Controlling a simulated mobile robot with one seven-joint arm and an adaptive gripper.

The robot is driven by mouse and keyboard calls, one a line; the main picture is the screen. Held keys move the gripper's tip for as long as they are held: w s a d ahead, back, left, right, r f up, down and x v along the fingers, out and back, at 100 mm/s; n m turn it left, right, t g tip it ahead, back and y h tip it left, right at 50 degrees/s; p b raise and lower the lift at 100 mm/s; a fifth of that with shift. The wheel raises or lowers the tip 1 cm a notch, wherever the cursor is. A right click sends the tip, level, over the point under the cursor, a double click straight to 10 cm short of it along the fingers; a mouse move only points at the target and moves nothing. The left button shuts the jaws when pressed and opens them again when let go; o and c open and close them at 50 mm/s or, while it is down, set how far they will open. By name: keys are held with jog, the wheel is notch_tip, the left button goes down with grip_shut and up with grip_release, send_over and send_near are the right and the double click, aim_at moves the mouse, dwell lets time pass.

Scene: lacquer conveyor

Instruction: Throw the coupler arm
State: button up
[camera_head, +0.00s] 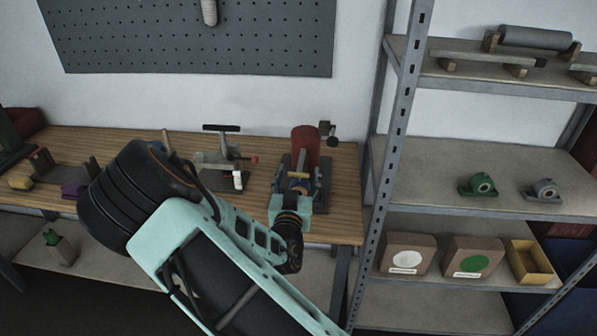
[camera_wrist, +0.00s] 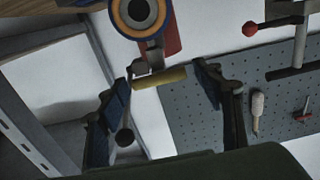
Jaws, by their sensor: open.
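A red cylindrical machine (camera_head: 305,143) stands on a dark base at the right end of the wooden bench. A short yellow bar (camera_head: 300,174) on its front looks like the grip of the coupler arm. In the wrist view the yellow bar (camera_wrist: 160,78) lies across the gap between my fingers, near the fingertips, with an orange-ringed round part (camera_wrist: 142,15) above it. My gripper (camera_wrist: 165,82) is open. It is close in front of the machine, and its body hides part of the base in the head view. I cannot tell whether either finger touches the bar.
A grey clamp-like fixture (camera_head: 218,158) with a red knob stands left of the machine. A metal shelf post (camera_head: 398,130) rises close on the right. Shelves hold a roller (camera_head: 535,38), bearing blocks (camera_head: 480,184) and boxes (camera_head: 408,254). A pegboard (camera_head: 190,35) hangs behind.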

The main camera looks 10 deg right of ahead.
jog(key=shift+w+d, duration=0.1)
jog(key=shift+w, duration=0.15)
grip_shut()
dwell(0.4)
